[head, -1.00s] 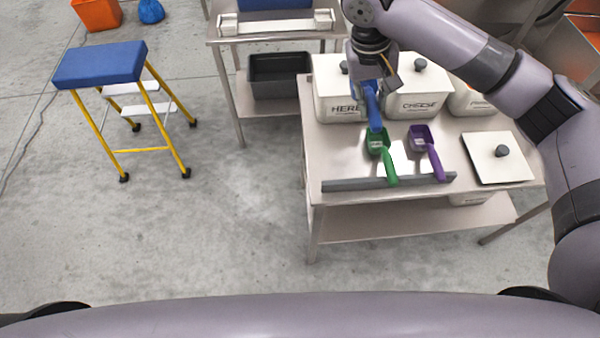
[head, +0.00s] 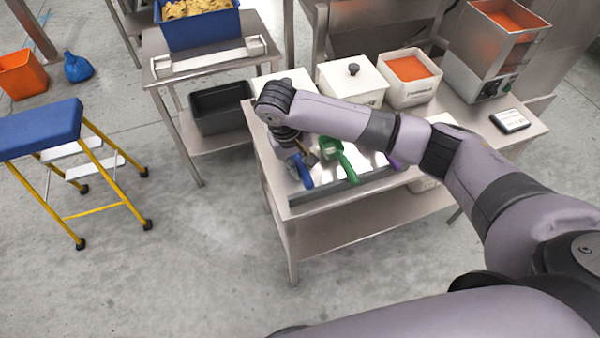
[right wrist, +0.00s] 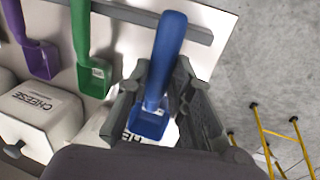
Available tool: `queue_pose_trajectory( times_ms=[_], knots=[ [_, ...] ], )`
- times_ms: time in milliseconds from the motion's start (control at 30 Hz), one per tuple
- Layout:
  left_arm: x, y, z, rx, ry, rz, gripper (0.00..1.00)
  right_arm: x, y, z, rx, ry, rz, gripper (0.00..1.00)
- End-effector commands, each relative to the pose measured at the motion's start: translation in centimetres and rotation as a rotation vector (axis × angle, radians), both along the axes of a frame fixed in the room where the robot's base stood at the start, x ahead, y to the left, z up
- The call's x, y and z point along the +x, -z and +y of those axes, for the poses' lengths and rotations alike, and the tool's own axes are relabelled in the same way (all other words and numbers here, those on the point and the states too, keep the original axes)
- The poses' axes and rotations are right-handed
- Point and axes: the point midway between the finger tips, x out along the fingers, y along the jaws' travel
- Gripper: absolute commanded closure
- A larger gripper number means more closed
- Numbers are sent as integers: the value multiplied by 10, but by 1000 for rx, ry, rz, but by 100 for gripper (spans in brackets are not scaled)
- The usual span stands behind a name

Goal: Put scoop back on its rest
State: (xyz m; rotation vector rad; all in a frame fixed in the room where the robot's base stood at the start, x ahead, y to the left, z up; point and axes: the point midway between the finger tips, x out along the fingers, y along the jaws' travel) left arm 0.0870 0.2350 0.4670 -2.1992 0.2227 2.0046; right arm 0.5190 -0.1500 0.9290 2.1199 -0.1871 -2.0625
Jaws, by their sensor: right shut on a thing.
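My right gripper (head: 298,157) is shut on the blue scoop (head: 304,172) at the left end of the steel table. In the right wrist view the blue scoop (right wrist: 168,45) sits between the fingers (right wrist: 162,85), its handle crossing over the grey rest bar (right wrist: 140,14). I cannot tell whether the handle touches the bar. The bar also shows along the table's front edge in the head view (head: 335,187). The green scoop (head: 345,163) and the purple scoop (head: 393,162) lie beside it to the right, partly hidden by my arm in the head view. My left gripper is out of view.
White bins, one lidded (head: 352,82) and one open with orange contents (head: 412,92), stand behind my arm. A steel hopper (head: 495,50) and a small scale (head: 510,121) are at the right. A blue-topped step stool (head: 40,128) stands left. Floor before the table is clear.

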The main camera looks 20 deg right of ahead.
Motion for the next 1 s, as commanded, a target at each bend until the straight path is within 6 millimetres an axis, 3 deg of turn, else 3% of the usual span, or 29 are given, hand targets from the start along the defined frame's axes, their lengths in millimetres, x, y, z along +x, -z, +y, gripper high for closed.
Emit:
queue_pose_trajectory(
  times_ms=[367, 767, 800, 1000],
  knots=[
    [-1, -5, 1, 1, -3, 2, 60, 0, 44, 0, 0, -1, 0, 100],
    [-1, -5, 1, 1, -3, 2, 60, 0, 50, 0, 1, -1, -1, 100],
    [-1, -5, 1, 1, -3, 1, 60, 0, 50, 0, 1, -1, -1, 77],
    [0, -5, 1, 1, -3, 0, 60, 0, 49, 0, 0, -1, -1, 64]
  ],
)
